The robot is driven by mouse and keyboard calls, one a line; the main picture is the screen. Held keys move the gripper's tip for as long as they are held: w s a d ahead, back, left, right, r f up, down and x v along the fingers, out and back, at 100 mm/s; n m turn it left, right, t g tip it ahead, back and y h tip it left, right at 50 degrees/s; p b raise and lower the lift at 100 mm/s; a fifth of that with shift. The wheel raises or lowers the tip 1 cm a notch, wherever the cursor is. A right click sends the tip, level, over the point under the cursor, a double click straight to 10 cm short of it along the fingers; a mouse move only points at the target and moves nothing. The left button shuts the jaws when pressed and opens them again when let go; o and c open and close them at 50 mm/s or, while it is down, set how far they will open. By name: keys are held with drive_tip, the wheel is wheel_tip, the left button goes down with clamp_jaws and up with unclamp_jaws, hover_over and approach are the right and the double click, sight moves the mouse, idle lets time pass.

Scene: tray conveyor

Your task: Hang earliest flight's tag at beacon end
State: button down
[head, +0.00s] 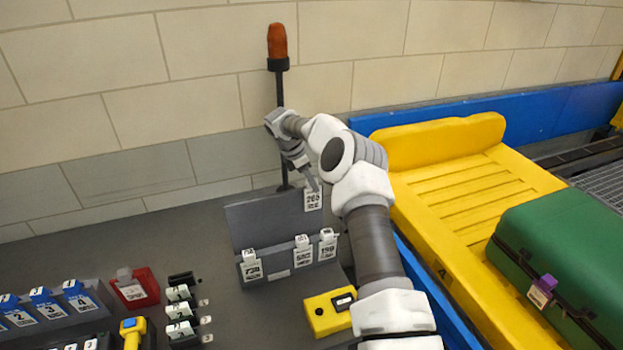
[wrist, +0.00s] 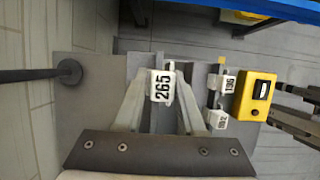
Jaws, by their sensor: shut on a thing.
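My gripper (head: 312,187) is shut on a white tag printed 265 (head: 314,201); the tag also shows between the fingertips in the wrist view (wrist: 161,86). It is held above a grey rack (head: 262,226), near its upper right corner. Along the rack's front bar hang a left tag (head: 251,267) that seems to read 730, a middle tag (head: 303,252) too small to read surely, and a right tag (head: 327,246) that seems to read 190.
A yellow device (head: 328,311) lies before the rack. A red box (head: 134,288) and a holder with blue numbered tags (head: 45,308) stand at left. On the right, a yellow tray (head: 440,190) bears a green suitcase (head: 570,245) with a purple-topped tag. A blue rail runs behind.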

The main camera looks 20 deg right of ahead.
drive_tip(key=shift+f, duration=0.15)
drive_tip(key=shift+c, duration=2.2)
unclamp_jaws()
